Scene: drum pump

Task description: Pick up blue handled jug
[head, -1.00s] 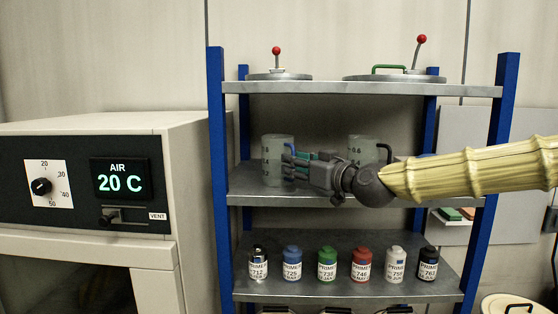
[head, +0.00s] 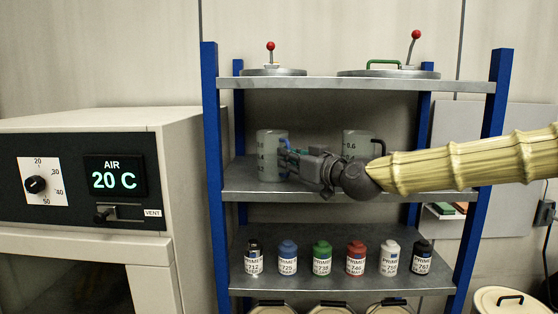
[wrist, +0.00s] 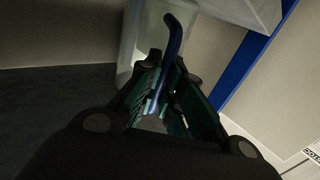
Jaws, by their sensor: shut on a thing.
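The blue handled jug (head: 270,153) is a translucent pale jug with dark measuring marks. It stands at the left of the middle shelf (head: 240,191) in the head view. From these views I cannot tell whether the jug is clear of the shelf.
A second translucent jug (head: 356,143) with a black handle stands behind my wrist on the same shelf. Several primer bottles (head: 321,259) line the shelf below. Lids with red-knobbed levers (head: 274,71) lie on the top shelf. A blue post (head: 210,140) stands close left of the jug.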

